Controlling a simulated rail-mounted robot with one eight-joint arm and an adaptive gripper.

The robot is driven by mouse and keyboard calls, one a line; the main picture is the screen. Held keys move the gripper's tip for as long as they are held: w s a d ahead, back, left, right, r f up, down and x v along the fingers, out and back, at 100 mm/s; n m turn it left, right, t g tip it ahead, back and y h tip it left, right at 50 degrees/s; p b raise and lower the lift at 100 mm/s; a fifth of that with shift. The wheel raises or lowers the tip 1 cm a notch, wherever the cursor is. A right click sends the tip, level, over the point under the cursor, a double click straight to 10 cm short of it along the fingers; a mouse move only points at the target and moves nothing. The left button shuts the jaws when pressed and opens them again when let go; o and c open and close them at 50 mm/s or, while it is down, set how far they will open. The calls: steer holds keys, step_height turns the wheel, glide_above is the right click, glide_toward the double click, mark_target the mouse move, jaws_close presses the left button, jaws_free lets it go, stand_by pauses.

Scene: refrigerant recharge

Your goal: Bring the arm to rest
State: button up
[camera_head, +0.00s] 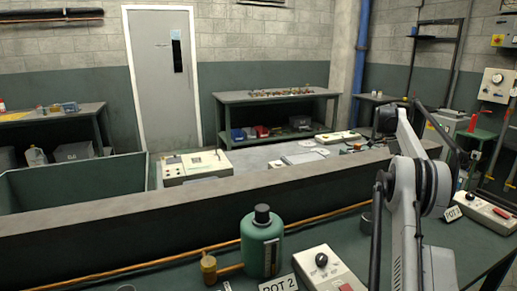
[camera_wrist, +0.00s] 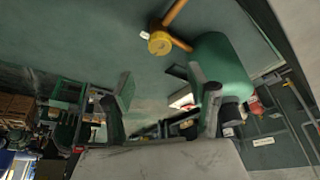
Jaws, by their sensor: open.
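My arm (camera_head: 408,190) rises at the right of the head view, over the green bench; I cannot make out its fingers there. In the wrist view my gripper (camera_wrist: 160,88) is open, its two fingers spread with nothing held between them. A green bottle with a black cap (camera_head: 262,243) stands on the bench in the head view. In the wrist view the green bottle (camera_wrist: 222,62) appears tilted, partly behind the right finger. I cannot tell the gap between them. A brass fitting (camera_wrist: 160,42) with a copper pipe shows beyond the fingers.
The brass fitting (camera_head: 208,268) stands left of the bottle. A white control box (camera_head: 328,268) and a "POT 2" label (camera_head: 279,285) are at the front. Another box (camera_head: 487,213) is at the right. A long raised ledge (camera_head: 90,225) runs behind the bench.

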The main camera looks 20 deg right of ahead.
steer(key=w+a+r+n+t, duration=0.1)
steer(key=w+a+r+n, duration=0.15)
steer(key=a+r, duration=0.5)
steer(key=w+a+r+n+t, duration=0.2)
steer(key=a+r+n, duration=0.2)
steer(key=a, duration=0.7)
steer(key=s+a+r+n+t, duration=0.1)
steer(key=s+a+r+n, duration=0.15)
steer(key=a, duration=0.75)
steer(key=s+a+r+n+t, duration=0.1)
steer(key=s+a+r+n, duration=0.2)
steer(key=a, duration=0.7)
steer(key=s+a+f+n+t+y, duration=0.1)
steer(key=s+a+f+n+t, duration=0.2)
steer(key=s+a+n, duration=0.85)
steer(key=s+a+f+n+t+y, duration=0.1)
steer(key=s+a+f, duration=0.5)
steer(key=s+a, duration=0.2)
steer(key=s+a+f+n+t+y, duration=0.1)
steer(key=s+a+f+n, duration=0.1)
steer(key=s+a+f, duration=0.3)
steer(key=s+a, duration=0.2)
steer(key=a, duration=0.1)
steer(key=shift+s+a+f, duration=0.35)
steer(key=shift+s+f, duration=0.05)
